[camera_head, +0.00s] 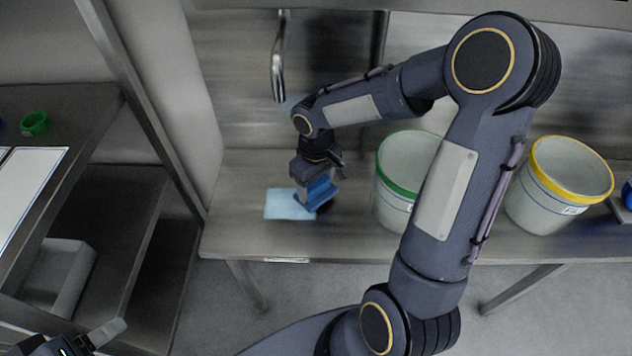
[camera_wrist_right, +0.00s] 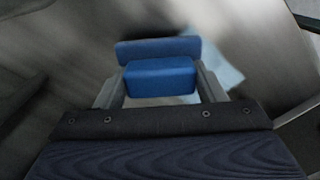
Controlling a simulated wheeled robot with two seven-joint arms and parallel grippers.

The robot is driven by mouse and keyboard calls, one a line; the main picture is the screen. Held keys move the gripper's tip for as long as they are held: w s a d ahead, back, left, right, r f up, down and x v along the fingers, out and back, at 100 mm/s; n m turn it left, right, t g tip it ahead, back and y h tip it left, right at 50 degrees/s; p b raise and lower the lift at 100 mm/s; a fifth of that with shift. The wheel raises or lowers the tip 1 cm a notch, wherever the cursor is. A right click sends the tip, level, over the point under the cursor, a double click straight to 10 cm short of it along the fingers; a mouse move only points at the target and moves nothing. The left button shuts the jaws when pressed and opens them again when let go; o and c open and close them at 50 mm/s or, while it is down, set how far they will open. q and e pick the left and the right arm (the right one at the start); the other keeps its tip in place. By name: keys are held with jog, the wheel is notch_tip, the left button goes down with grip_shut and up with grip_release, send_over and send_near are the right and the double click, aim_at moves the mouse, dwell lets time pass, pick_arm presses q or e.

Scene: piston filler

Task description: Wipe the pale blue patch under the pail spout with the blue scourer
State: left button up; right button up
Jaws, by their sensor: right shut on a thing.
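The pale blue patch (camera_head: 283,204) lies on the steel table below the spout (camera_head: 278,62), which hangs from the wall behind. My right gripper (camera_head: 312,195) is at the right part of the patch and shut on the blue scourer (camera_head: 321,190). In the right wrist view the scourer (camera_wrist_right: 160,76) sits between the two fingers, with part of the patch (camera_wrist_right: 222,72) showing behind and to its right. I cannot tell whether the scourer touches the table. My left gripper (camera_head: 100,338) shows only partly at the lower left corner, away from the patch.
A white pail with a green rim (camera_head: 392,190) stands just right of my right gripper, partly behind my right arm. A yellow-rimmed pail (camera_head: 550,205) stands farther right. A dark side counter (camera_head: 85,120) with a green ring (camera_head: 35,124) is at the left. The table left of the patch is clear.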

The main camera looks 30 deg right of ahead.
jog(key=shift+f+b, duration=0.85)
jog(key=shift+f, duration=0.2)
